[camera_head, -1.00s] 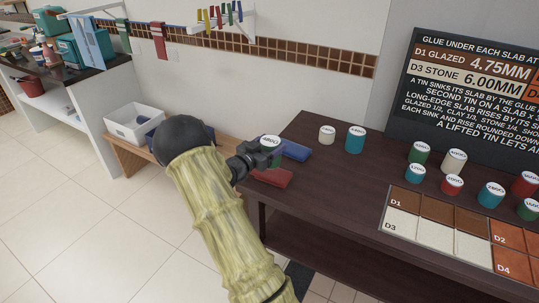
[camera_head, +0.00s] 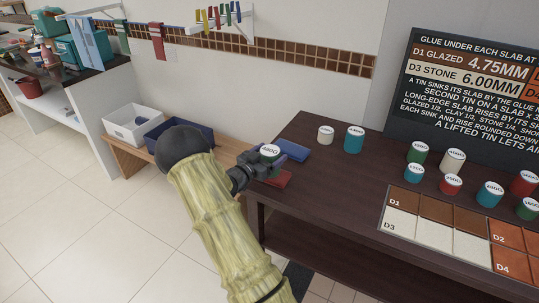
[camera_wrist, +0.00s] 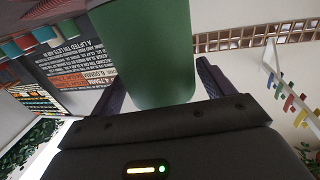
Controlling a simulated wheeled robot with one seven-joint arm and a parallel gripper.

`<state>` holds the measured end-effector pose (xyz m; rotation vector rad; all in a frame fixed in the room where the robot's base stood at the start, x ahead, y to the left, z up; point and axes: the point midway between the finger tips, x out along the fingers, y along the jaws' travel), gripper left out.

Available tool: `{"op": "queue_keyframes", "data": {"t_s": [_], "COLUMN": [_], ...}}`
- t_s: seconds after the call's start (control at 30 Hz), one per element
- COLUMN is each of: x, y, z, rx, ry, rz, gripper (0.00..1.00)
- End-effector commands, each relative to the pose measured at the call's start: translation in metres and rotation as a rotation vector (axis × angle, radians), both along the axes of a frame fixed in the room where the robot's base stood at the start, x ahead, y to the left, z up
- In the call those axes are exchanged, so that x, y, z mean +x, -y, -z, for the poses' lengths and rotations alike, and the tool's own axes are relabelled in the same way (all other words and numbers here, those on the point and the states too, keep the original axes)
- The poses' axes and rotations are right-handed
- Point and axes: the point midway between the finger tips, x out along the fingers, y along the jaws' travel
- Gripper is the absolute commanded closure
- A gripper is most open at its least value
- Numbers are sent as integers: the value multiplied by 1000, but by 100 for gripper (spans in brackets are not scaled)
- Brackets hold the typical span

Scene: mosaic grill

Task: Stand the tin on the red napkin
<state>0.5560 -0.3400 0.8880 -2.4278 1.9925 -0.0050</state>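The green tin (camera_head: 270,153), with a white lid, is in my gripper (camera_head: 262,163) at the left end of the dark table. In the wrist view the tin (camera_wrist: 150,50) stands between the two fingers, one on each side, and the gripper looks shut on it. The red napkin (camera_head: 279,180) lies on the table's left edge, just below the tin in the head view. My gripper covers part of the napkin. The tin's base is hidden, so I cannot tell whether it touches the napkin. The tin looks about upright.
A blue napkin (camera_head: 293,150) lies just behind the tin. A white tin (camera_head: 326,135) and a teal tin (camera_head: 354,139) stand to the right. Further right are several tins and a slab board (camera_head: 384,222). A bench with a white bin (camera_head: 132,124) and blue bin (camera_head: 205,134) is left.

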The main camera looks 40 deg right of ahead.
Motion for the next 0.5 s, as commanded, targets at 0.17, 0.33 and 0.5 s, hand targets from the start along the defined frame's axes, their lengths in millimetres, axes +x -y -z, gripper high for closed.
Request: {"op": "queue_keyframes", "data": {"t_s": [0.17,0.33,0.5], "x": [1,1,-1], "y": [-2,-2,-12], "z": [0,-2,-2], "rx": [0,0,1], "ry": [0,0,-1], "rz": [-3,-3,-4], "gripper": [13,13,13]}}
